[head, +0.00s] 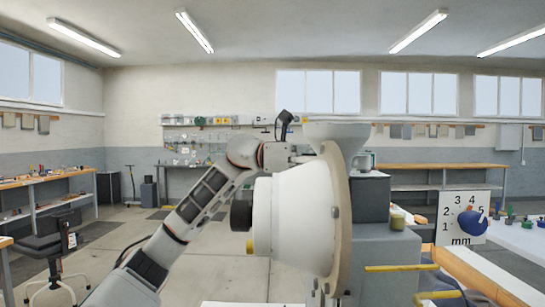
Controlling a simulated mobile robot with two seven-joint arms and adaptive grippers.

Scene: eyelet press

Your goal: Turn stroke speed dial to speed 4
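A large white drum-shaped machine part (290,225) with a beige disc rim (337,210) fills the middle of the head view. A black knob (241,215) and a small yellow knob (250,246) stick out on its left side. A white panel (447,232) at the right carries numbers, the letters "mm" and a blue knob (470,222); no speed label is readable on it. My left arm rises from the lower left behind the drum. My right gripper is out of view.
A grey machine body (392,265) with yellow bars (400,268) stands right of the drum. A workbench (40,182) and a black chair (48,240) are at the left. The floor between the chair and the drum is open.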

